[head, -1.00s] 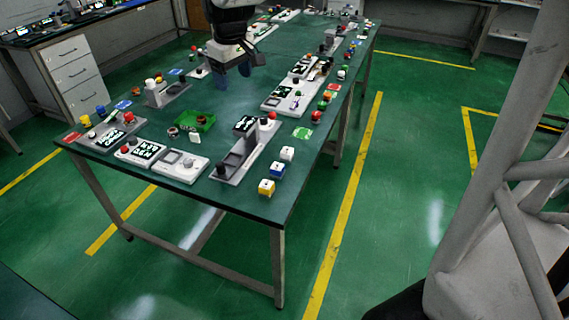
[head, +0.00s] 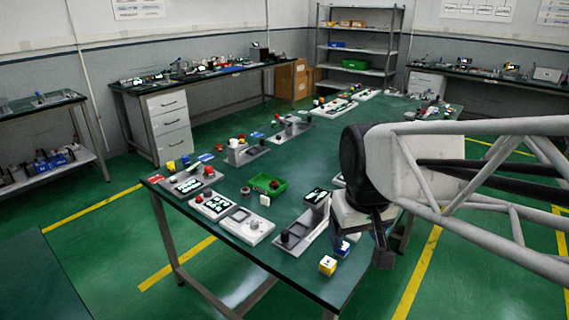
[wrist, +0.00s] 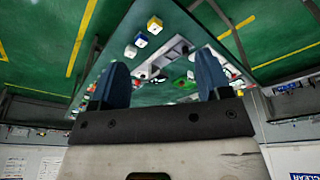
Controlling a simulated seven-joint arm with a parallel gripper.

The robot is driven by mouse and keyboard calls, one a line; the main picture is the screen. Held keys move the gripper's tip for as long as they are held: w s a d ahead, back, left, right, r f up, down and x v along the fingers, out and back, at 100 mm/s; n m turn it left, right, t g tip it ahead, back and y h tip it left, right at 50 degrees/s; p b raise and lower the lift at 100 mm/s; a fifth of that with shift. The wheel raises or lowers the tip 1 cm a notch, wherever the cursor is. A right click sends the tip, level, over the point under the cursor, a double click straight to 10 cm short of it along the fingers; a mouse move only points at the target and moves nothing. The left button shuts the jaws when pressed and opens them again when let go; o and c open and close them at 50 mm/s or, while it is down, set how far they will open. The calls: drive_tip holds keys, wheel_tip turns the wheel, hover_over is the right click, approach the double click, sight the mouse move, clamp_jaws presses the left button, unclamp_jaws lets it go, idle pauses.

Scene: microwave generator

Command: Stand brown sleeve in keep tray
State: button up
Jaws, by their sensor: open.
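A small green tray (head: 256,182), which looks like the keep tray, sits on the green table among the devices. A small dark brown ring-like piece (head: 245,191) stands just left of it on the table; it may be the brown sleeve, but it is too small to be sure. Another small dark reddish piece (head: 273,185) appears in the tray. My gripper (head: 384,250) is near the table's right edge, well right of the tray. In the wrist view its two blue fingers (wrist: 162,62) are wide apart with nothing between them.
A grey fixture with a dark post (head: 297,236) stands between my gripper and the tray. A yellow-and-white block (head: 327,265) and a blue-and-white block (head: 342,247) lie near the table's right edge. White control panels (head: 246,226) line the near-left edge.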

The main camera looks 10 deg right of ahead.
drive_tip(key=s+f+m, duration=0.1)
drive_tip(key=s+f, duration=0.2)
drive_tip(key=s, duration=0.3)
drive_tip(key=shift+s+d, duration=0.15)
drive_tip(key=shift+s, duration=0.2)
